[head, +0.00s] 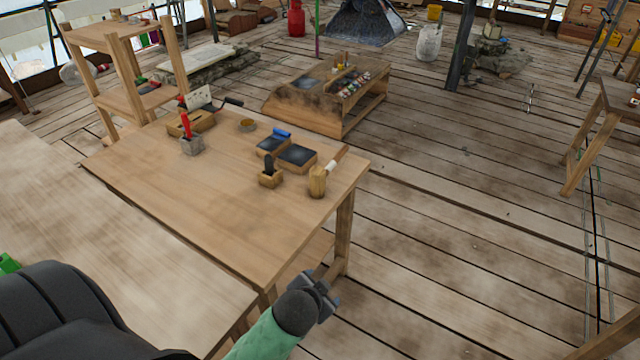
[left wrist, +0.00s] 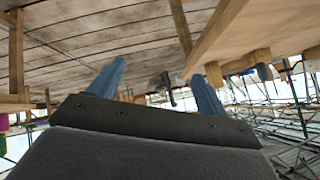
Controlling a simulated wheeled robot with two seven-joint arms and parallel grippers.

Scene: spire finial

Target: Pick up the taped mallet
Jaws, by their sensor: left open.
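The taped mallet (head: 318,182) stands head-down near the right corner of the wooden table (head: 215,215). Its handle leans up to the right, with a pale band and a reddish-brown part. My left gripper (head: 318,290), on a green forearm, is in front of and below the table's near right edge, apart from the mallet. In the left wrist view my left gripper (left wrist: 160,72) has its two blue fingers spread with nothing between them. That view is upside down; a tan piece behind the right finger looks like the mallet head (left wrist: 214,72). My right gripper is not in view.
A table leg (head: 345,235) stands close to my gripper.

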